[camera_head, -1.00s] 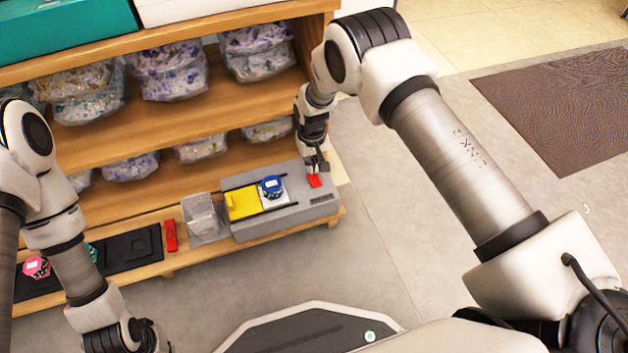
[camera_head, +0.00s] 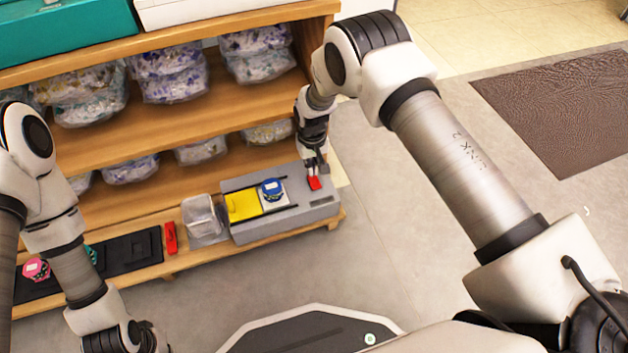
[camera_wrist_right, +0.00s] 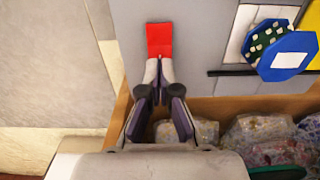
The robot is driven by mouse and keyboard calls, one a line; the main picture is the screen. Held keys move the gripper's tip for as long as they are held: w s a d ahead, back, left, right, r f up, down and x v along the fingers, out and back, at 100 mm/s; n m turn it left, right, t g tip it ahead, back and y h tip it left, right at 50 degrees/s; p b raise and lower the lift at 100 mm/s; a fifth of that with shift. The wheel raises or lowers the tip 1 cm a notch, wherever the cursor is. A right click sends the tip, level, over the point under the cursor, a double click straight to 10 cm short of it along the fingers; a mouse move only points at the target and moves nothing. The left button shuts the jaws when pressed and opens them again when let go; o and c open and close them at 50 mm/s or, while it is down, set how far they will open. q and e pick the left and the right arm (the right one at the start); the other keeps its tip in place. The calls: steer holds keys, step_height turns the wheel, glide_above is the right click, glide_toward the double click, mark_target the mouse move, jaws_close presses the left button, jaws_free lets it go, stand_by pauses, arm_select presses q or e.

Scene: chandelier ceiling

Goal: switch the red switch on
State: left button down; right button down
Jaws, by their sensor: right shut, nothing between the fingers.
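The red switch (camera_head: 314,183) sits on the right end of the grey box (camera_head: 290,222) on the bottom shelf. In the right wrist view the red switch (camera_wrist_right: 159,40) is just ahead of the fingertips. My right gripper (camera_head: 314,172) is shut with nothing between its fingers. Its tips (camera_wrist_right: 159,66) are at the switch's near edge; whether they touch it I cannot tell. My left arm comes in at the left, and its gripper is not clearly seen.
The grey box also holds a yellow panel (camera_head: 243,205) and a blue-topped item (camera_head: 271,187). A clear container (camera_head: 201,218), a red object (camera_head: 171,238) and a black tray (camera_head: 133,250) stand to the left. Bagged goods (camera_head: 170,75) fill the shelves above. The floor at right is open.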

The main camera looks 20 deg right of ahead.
steer(key=shift+f+b, duration=0.7)
steer(key=shift+f, duration=0.5)
stand_by(0.6)
step_height(320, 180, up, 7)
steer(key=p, duration=0.6)
steer(key=shift+r, duration=0.15)
